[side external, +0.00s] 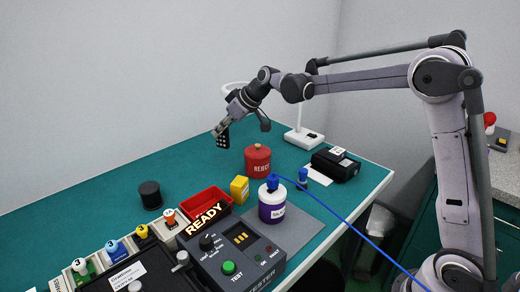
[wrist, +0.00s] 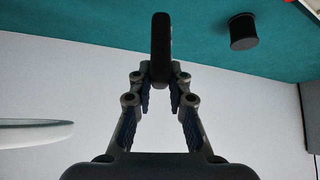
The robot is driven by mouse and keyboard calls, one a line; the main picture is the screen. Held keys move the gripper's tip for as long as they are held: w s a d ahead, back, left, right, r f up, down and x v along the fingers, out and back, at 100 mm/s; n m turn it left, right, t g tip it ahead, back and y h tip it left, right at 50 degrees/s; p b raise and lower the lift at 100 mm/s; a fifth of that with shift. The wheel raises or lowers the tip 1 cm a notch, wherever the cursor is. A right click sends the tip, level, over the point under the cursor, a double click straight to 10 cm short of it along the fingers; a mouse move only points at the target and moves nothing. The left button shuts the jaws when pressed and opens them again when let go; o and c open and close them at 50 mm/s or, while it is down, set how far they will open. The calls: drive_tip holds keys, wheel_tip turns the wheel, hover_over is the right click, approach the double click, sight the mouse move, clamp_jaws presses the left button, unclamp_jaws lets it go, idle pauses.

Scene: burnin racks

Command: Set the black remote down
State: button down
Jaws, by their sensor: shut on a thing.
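The black remote (side external: 223,138) hangs upright below my gripper (side external: 222,125), with its buttons facing the side camera. My gripper is shut on the remote and holds it in the air over the back part of the green table (side external: 101,183). In the wrist view the remote (wrist: 161,45) is a dark slab seen edge-on between the fingertips of my gripper (wrist: 160,78). Whether its lower end touches the table is hard to tell; it looks apart from it.
A red REJECT canister (side external: 258,162), a white lamp (side external: 303,137) and a black box (side external: 336,164) stand right of the remote. A black cylinder (side external: 150,195) stands to its left and also shows in the wrist view (wrist: 243,31). Green tabletop between them is clear.

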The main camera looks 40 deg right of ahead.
drive_tip(key=shift+x, duration=0.85)
drive_tip(key=shift+w+a+f, duration=0.75)
drive_tip(key=shift+a+f, duration=1.05)
drive_tip(key=shift+a, duration=0.05)
drive_tip(key=shift+w+a+f, duration=0.75)
drive_tip(key=shift+a+f, duration=1.05)
drive_tip(key=shift+w+a+f, duration=0.75)
drive_tip(key=shift+a+f, duration=1)
drive_tip(key=shift+a, duration=0.1)
drive_tip(key=shift+f, duration=0.15)
drive_tip(key=c, duration=1.3)
unclamp_jaws()
